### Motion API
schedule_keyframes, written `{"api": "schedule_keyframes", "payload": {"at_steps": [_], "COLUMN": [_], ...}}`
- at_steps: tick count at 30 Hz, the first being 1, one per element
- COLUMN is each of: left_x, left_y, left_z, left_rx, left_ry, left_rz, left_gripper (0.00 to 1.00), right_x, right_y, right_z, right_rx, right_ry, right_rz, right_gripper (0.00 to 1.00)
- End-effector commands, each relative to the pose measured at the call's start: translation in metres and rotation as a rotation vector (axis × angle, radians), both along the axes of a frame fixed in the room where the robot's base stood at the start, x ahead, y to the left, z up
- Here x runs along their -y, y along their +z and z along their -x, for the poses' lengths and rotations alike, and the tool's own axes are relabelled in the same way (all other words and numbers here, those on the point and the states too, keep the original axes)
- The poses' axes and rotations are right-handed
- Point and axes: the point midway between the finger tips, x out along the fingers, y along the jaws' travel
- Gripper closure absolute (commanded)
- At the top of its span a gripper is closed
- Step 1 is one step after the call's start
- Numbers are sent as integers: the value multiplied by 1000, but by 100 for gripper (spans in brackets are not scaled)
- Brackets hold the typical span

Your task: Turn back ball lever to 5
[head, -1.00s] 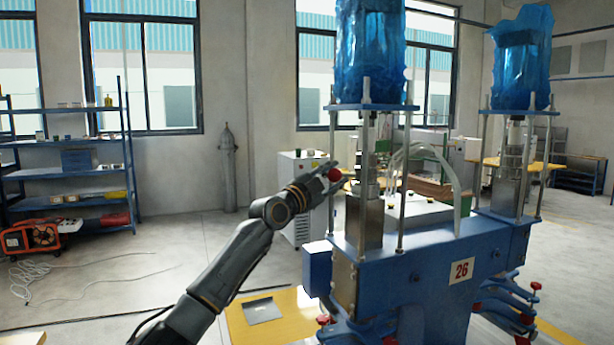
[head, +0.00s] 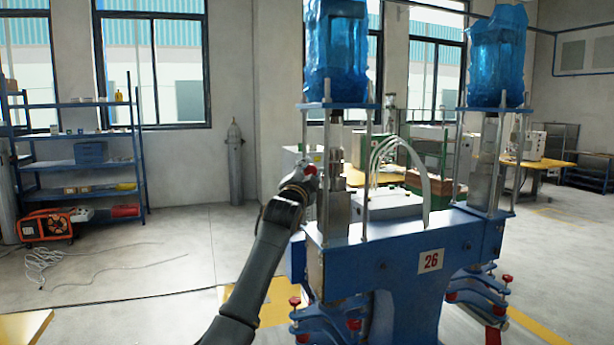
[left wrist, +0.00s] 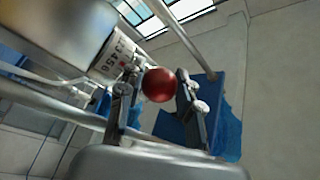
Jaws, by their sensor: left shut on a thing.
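The ball lever's red ball (head: 311,170) is beside the left metal column of the blue machine in the head view. In the left wrist view the red ball (left wrist: 159,85) sits between the two fingers of my left gripper (left wrist: 160,92). My left gripper (head: 307,164) is shut on it, and my arm partly hides the lever in the head view. A white band (left wrist: 118,55) with dark digits shows beside the ball in the left wrist view; which digit the lever points at I cannot tell. My right gripper is not in view.
The blue machine (head: 400,255) carries a "26" plate and blue-wrapped tops (head: 337,50). Thin upright rods stand close to my left gripper. A blue shelf (head: 80,165) and a grey cylinder (head: 235,165) stand at the back left. Open floor lies left of the machine.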

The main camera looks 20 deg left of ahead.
Motion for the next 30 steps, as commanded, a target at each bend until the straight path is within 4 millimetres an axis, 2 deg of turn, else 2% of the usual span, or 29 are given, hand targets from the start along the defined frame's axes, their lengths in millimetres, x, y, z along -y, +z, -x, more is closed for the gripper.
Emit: {"api": "schedule_keyframes", "payload": {"at_steps": [2, 19, 20, 21, 30], "left_x": [5, 4, 4, 4, 3], "left_y": [3, 6, 6, 6, 3], "left_z": [1, 2, 2, 2, 1], "left_rx": [9, 11, 11, 11, 6], "left_ry": [7, 29, 29, 29, 31], "left_rz": [3, -1, -1, -1, -1], "left_gripper": [100, 100, 61, 55, 55], "right_x": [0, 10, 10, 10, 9], "right_y": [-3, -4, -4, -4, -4], "right_z": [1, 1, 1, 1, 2], "right_rx": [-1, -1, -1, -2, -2], "right_ry": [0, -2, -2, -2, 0], "right_rz": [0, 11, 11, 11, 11], "right_gripper": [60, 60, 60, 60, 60]}}
